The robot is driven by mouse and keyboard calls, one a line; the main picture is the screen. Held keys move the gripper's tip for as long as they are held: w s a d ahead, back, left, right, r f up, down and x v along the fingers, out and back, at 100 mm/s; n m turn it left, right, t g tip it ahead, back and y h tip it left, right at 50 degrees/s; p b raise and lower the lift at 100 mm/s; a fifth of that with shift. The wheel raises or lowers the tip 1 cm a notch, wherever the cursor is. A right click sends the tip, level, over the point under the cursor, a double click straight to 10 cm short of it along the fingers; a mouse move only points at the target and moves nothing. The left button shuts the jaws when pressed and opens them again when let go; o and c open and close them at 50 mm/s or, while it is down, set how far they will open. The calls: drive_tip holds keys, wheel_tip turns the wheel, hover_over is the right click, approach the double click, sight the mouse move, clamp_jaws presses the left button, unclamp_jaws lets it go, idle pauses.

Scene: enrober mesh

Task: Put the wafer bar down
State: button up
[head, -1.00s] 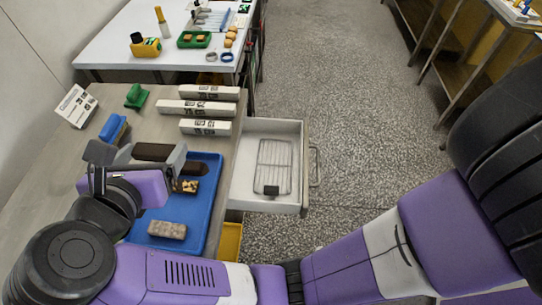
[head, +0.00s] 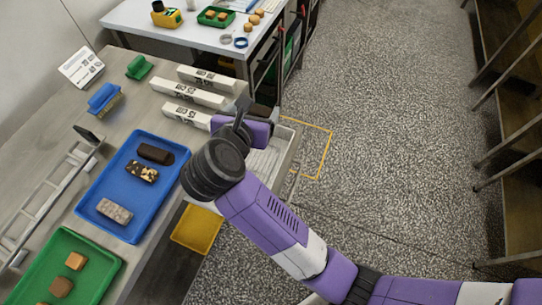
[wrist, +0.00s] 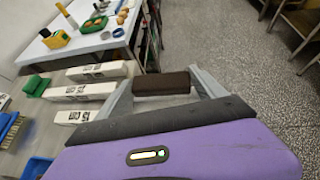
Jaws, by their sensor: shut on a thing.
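My gripper (wrist: 165,92) is shut on a dark brown wafer bar (wrist: 162,83), which lies crosswise between the two fingers in the wrist view. In the head view my gripper (head: 252,113) is above the open white drawer (head: 288,152), at the right edge of the counter. The held bar is mostly hidden there by my gripper. A wire rack (head: 264,160) shows in part inside the drawer; my arm covers the rest.
A blue tray (head: 97,196) holds a dark bar (head: 155,153), a nut-topped bar (head: 142,171) and a pale bar (head: 115,211). White boxes (head: 186,115) lie on the counter beside my gripper. A yellow bin (head: 197,230) is below the counter edge. Floor to the right is clear.

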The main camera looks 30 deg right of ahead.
sight(259, 158)
wheel_tip(259, 158, down, 19)
drive_tip(key=shift+r, duration=0.1)
idle(0.3)
drive_tip(key=shift+f, duration=0.25)
drive_tip(key=o, duration=0.7)
drive_tip(key=shift+r, duration=0.2)
drive_tip(key=v, duration=1.2)
drive_tip(key=shift+b, duration=0.4)
